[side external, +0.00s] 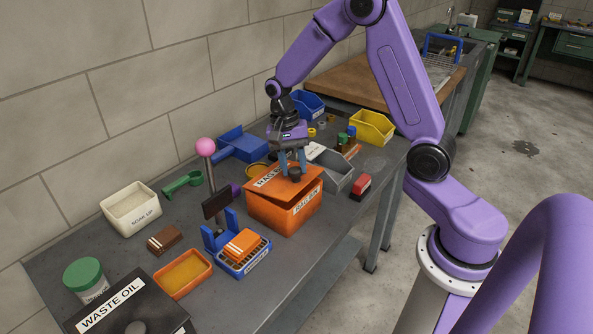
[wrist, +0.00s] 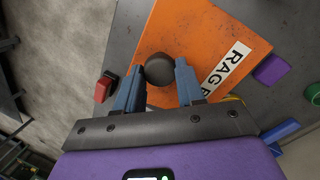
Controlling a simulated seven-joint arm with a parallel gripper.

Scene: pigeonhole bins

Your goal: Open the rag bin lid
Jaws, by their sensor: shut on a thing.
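The orange rag bin (side external: 284,215) stands on the grey bench in the side external view, with a label on its front. Its orange lid (side external: 277,190) covers the top and looks slightly tilted, but I cannot tell how wide any gap is. A dark round knob (side external: 295,173) sits on the lid. My gripper (side external: 293,163) points down over the lid, its blue fingers shut on the knob. In the wrist view the knob (wrist: 159,69) shows between the two fingertips (wrist: 158,74), with the labelled lid (wrist: 200,35) behind it.
A blue rack with an orange sponge-like block (side external: 242,245) and a post with a pink ball (side external: 206,147) are to the left. A black waste oil container (side external: 125,305) is in the foreground.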

